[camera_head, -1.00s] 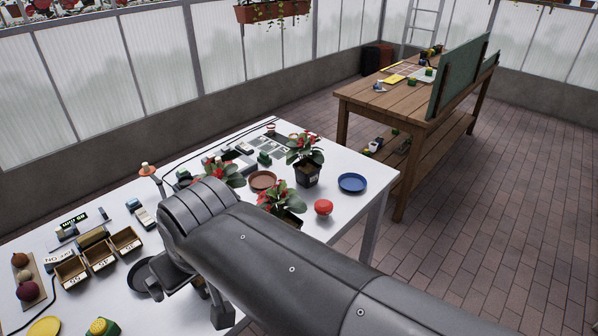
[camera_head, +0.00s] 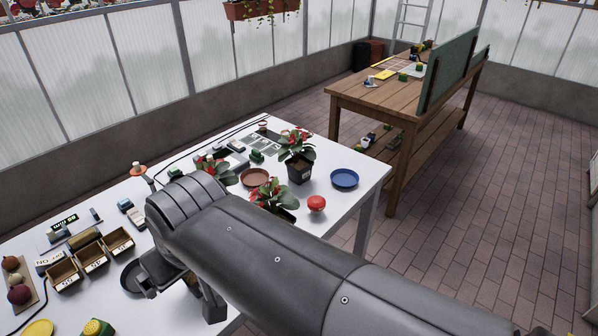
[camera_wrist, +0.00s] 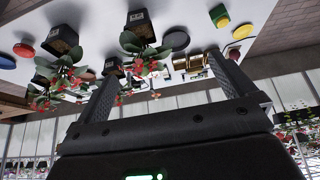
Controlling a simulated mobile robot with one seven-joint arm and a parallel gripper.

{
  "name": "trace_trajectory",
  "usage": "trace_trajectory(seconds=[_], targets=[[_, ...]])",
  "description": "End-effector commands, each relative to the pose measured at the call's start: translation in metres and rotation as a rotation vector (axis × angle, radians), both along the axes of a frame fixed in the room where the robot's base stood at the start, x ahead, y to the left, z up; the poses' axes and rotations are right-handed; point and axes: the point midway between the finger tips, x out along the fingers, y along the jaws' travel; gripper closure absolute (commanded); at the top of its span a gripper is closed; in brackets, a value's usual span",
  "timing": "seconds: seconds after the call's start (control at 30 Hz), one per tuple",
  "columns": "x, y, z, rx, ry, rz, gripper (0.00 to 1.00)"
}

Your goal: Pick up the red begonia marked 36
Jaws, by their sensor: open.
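Three red-flowered plants in black pots stand on the white table (camera_head: 345,205). One plant (camera_head: 298,146) is at the back near the blue saucer, one (camera_head: 270,192) is nearer and partly behind my arm, and one (camera_head: 213,168) is to the left, its pot hidden. I cannot read a 36 on any pot. The wrist view looks upside down and shows a pot at left (camera_wrist: 62,38), one near the middle (camera_wrist: 138,22) and one farther off (camera_wrist: 112,66). My gripper (camera_wrist: 163,66) is open and empty, with the plants beyond its fingers.
A blue saucer (camera_head: 344,178), a red round object (camera_head: 316,204) and a brown saucer (camera_head: 255,177) lie near the plants. Small labelled boxes (camera_head: 92,258) fill the table's left. A wooden bench (camera_head: 385,98) stands behind. The brick floor at right is clear.

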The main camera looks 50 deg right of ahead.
Motion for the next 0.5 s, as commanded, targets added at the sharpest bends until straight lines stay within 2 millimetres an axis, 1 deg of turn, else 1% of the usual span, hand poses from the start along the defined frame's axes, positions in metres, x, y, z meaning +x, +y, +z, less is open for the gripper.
trace_trajectory(seconds=[0.07,0.17,0.3,0.37,0.5], targets=[[0.010,-0.004,0.006,-0.013,0.011,-0.005,0.00],[0.032,-0.014,0.018,-0.042,0.032,-0.013,0.00],[0.073,-0.034,0.036,-0.088,0.070,-0.021,0.00],[0.091,-0.045,0.041,-0.105,0.088,-0.022,0.00],[0.134,-0.073,0.050,-0.136,0.129,-0.024,0.00]])
